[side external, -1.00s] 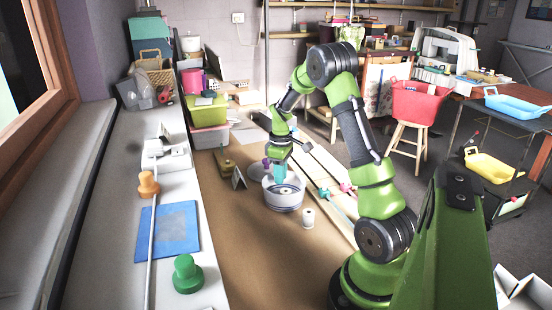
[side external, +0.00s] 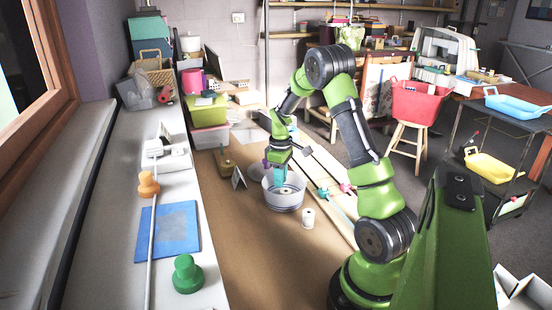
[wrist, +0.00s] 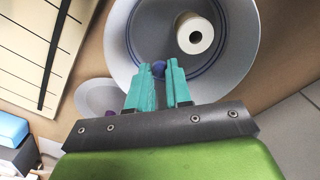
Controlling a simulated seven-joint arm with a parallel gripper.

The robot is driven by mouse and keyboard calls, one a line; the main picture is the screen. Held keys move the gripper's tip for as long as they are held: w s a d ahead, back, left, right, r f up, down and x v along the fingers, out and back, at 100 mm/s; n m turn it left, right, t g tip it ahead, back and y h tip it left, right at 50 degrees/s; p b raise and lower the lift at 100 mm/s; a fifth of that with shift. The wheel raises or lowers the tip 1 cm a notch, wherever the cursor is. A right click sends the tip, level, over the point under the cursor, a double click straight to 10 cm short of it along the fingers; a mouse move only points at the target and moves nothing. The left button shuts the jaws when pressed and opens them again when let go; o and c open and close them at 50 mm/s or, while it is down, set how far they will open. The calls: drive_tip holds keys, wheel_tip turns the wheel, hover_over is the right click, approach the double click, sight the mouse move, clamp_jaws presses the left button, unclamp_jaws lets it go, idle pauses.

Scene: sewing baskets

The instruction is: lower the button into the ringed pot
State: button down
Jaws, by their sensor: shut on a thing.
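The ringed pot (side external: 284,205) is a whitish round pot with blue rings, standing on the brown work surface. In the wrist view the pot (wrist: 243,62) lies open below my gripper, with blue rings inside. My gripper (wrist: 166,72) has teal fingers shut on a small blue-violet button (wrist: 158,68). The fingertips and button show over the left part of the pot's opening. In the side view my gripper (side external: 279,184) points down at the pot's mouth; the button is not clear there. I cannot tell how far the button is above the pot's floor.
A white spool (wrist: 194,33) shows within the pot's outline in the wrist view. Another white spool (side external: 308,218) stands just outside it. A pale dish (wrist: 88,92) sits beside the pot. Boards (side external: 322,180) lie to the right; brown surface in front is clear.

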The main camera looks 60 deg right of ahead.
drive_tip(key=shift+f, duration=1.9)
idle(0.6)
drive_tip(key=c, duration=1)
unclamp_jaws()
drive_tip(key=shift+o, duration=0.2)
